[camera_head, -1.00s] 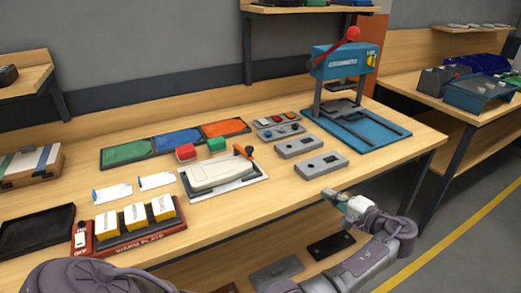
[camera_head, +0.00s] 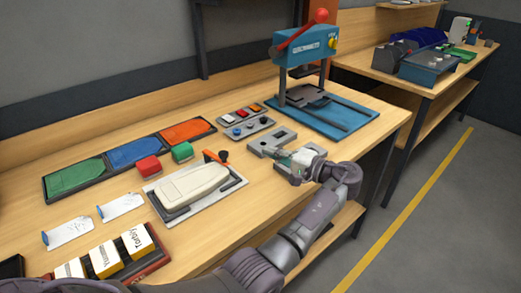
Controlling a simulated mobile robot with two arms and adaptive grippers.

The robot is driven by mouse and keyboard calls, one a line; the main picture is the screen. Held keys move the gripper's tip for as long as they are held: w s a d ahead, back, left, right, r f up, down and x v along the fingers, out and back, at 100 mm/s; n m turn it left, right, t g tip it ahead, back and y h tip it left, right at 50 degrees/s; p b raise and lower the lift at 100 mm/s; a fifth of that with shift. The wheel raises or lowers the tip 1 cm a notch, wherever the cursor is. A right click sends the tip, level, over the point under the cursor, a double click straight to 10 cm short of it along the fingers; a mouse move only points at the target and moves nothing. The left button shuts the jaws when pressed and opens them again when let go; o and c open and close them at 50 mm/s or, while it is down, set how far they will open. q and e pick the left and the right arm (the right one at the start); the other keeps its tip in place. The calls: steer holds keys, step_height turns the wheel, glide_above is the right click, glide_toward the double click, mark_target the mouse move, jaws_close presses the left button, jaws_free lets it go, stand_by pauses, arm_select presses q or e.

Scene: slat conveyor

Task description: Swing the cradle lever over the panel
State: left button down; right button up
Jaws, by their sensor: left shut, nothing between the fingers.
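A cream panel (camera_head: 193,185) lies in a flat grey cradle (camera_head: 236,184) in the middle of the table. An orange-handled lever (camera_head: 214,157) sits at the cradle's far right corner, beside the panel's end rather than across it. My left gripper (camera_head: 290,158) is shut and empty. It is to the right of the cradle, above the grey slotted blocks, and apart from the lever. It partly hides one block. My right gripper is not in view.
Grey slotted blocks (camera_head: 268,142) lie right of the cradle, near a button box (camera_head: 247,122). Red (camera_head: 148,169) and green (camera_head: 182,152) blocks stand behind the cradle. A blue press (camera_head: 306,47) with a red lever stands at the back right. Boxes on a red base are front left.

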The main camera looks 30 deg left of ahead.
arm_select(q)
steer(key=a, duration=0.2)
steer(key=a+p, duration=0.1)
steer(key=a, duration=0.2)
steer(key=w+a+p, duration=0.1)
steer(key=a, duration=0.1)
steer(key=shift+a, duration=0.4)
steer(key=s, duration=0.1)
steer(key=s+p, duration=0.1)
steer(key=a+p, duration=0.1)
steer(key=shift+s+f, duration=0.3)
steer(key=shift+s, duration=0.1)
steer(key=shift+s+a, duration=0.1)
steer(key=shift+s, duration=0.2)
steer(key=shift+s+a+f, duration=0.15)
steer(key=shift+f, duration=0.05)
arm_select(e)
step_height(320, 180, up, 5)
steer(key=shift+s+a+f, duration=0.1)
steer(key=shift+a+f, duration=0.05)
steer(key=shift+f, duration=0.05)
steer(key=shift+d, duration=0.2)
